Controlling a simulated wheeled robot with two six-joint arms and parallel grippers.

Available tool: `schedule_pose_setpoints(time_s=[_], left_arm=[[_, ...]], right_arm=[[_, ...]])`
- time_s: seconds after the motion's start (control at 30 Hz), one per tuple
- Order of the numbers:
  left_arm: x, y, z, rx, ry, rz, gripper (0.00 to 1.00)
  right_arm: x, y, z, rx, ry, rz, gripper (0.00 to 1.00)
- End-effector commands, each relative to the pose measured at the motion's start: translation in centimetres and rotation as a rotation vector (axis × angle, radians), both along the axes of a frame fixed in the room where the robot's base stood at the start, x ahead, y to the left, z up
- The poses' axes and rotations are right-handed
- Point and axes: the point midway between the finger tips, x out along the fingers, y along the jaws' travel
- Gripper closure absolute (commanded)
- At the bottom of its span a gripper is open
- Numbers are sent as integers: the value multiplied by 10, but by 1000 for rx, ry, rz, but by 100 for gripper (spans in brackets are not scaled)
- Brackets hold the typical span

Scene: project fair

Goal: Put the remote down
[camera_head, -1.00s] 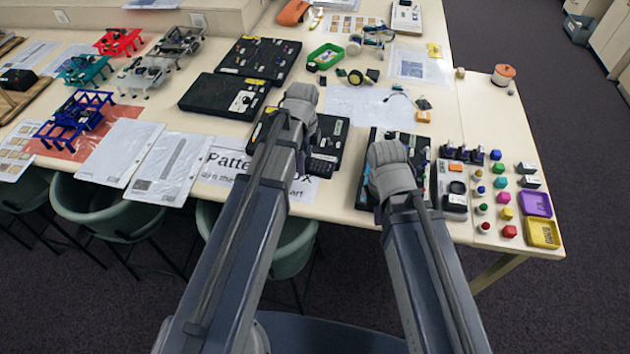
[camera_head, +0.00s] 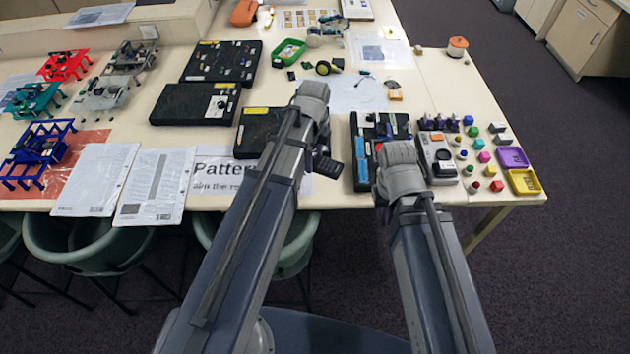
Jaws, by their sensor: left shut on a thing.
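The remote (camera_head: 328,167) is a small dark slab with buttons, partly hidden by my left arm in the head view. My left gripper (camera_head: 321,148) is shut on it, though the fingers are mostly hidden behind the arm. The remote shows over the pale table (camera_head: 338,128), between two black kits; whether it touches the tabletop I cannot tell. My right gripper (camera_head: 399,158) is at the front of the right-hand black kit, its fingers hidden below the grey wrist.
A black kit (camera_head: 252,130) lies left of the remote, another (camera_head: 363,150) to its right. A grey device (camera_head: 437,158), several coloured pieces and purple (camera_head: 513,158) and yellow (camera_head: 523,182) trays are further right. Chairs (camera_head: 90,245) stand at the front edge. Clear table lies behind the remote.

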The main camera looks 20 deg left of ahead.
Motion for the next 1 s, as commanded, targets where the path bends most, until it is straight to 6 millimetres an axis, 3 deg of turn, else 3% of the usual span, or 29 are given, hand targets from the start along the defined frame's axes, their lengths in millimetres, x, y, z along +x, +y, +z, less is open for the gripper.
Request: schedule_pose_setpoints(time_s=[0.03, 0.3, 0.57, 0.9, 1.0], left_arm=[[0, 0, -13, 0, 0, 0, 92], [0, 0, -53, 0, 0, 1, 92], [0, 0, -56, 0, 0, 1, 92], [0, 0, -93, 0, 0, 1, 92], [0, 0, -93, 0, 0, 1, 92]], right_arm=[[0, 0, -13, 0, 0, 0, 100], [0, 0, -53, 0, 0, -2, 100], [0, 0, -56, 0, 0, -2, 100], [0, 0, -93, 0, 0, -2, 100], [0, 0, -93, 0, 0, -2, 100]])
